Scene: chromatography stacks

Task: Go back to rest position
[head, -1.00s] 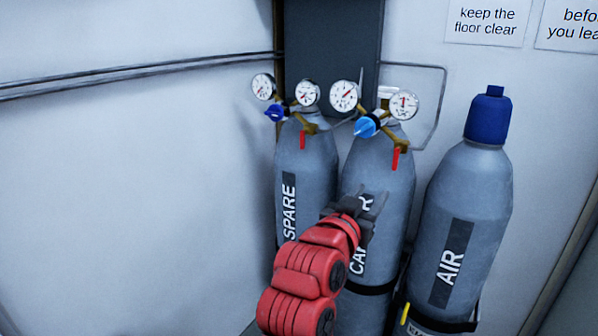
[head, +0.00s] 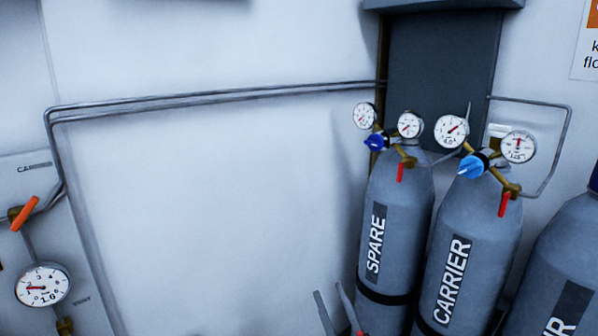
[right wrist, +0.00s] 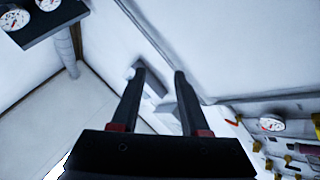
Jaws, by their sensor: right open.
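My right gripper (head: 329,295) shows only by its finger tips at the bottom edge of the head view, in front of the lower part of the SPARE cylinder's left side. In the right wrist view my right gripper (right wrist: 160,75) has its two dark fingers apart, with nothing between them. The rest of the right arm is mostly below the head picture. My left gripper is in neither view.
The SPARE cylinder (head: 393,210) and CARRIER cylinder (head: 470,260) stand strapped, with gauges on top. A third cylinder (head: 560,260) is cut off at right. A pipe (head: 230,97) crosses the wall. A gauge (head: 42,286) and an orange handle (head: 25,213) are at left.

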